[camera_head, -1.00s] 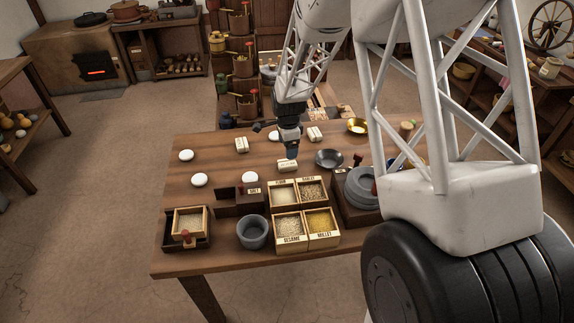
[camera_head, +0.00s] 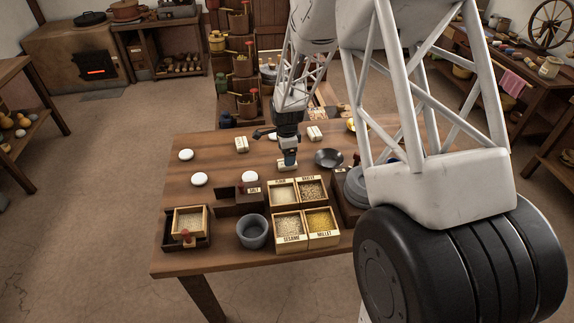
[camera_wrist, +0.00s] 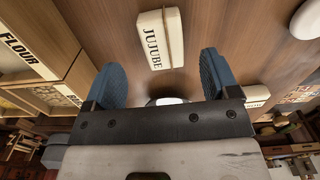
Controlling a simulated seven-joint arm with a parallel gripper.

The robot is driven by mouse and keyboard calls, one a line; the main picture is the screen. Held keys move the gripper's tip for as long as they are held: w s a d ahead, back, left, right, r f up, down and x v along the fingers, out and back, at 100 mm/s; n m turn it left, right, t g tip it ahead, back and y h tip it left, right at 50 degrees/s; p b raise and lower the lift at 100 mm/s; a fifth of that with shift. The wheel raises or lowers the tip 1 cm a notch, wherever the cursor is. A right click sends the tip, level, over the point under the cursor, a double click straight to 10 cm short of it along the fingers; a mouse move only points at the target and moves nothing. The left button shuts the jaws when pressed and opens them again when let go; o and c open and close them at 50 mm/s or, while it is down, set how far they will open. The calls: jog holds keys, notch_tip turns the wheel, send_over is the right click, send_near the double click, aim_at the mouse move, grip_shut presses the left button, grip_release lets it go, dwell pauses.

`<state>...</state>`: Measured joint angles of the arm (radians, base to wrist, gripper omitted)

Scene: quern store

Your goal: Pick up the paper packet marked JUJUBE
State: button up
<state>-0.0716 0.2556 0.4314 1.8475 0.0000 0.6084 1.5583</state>
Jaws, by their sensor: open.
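The paper packet marked JUJUBE (camera_wrist: 160,40) lies on the wooden table in the wrist view, cream-coloured with dark lettering and a band along it. My gripper (camera_wrist: 163,80) is open, with one blue finger on each side, and the packet shows beyond and between the fingertips. Nothing is held. In the head view my gripper (camera_head: 287,164) is low over the table, and the packet (camera_head: 287,169) is partly hidden beneath it. I cannot tell whether the fingers touch it.
The FLOUR box (camera_wrist: 35,55) stands close on the left in the wrist view. In the head view, grain boxes (camera_head: 305,225) stand in front of the gripper, and a dark bowl (camera_head: 329,158) is to its right. Another packet (camera_head: 241,145) lies behind left. White rounds (camera_head: 199,179) lie left.

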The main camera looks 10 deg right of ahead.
dwell(0.3)
jog(key=shift+w+d+f, duration=0.1)
jog(key=shift+w+f, duration=0.05)
jog(key=shift+f, duration=2.45)
jog(key=c, duration=1)
jog(key=shift+r, duration=0.1)
jog(key=shift+r, duration=4.95)
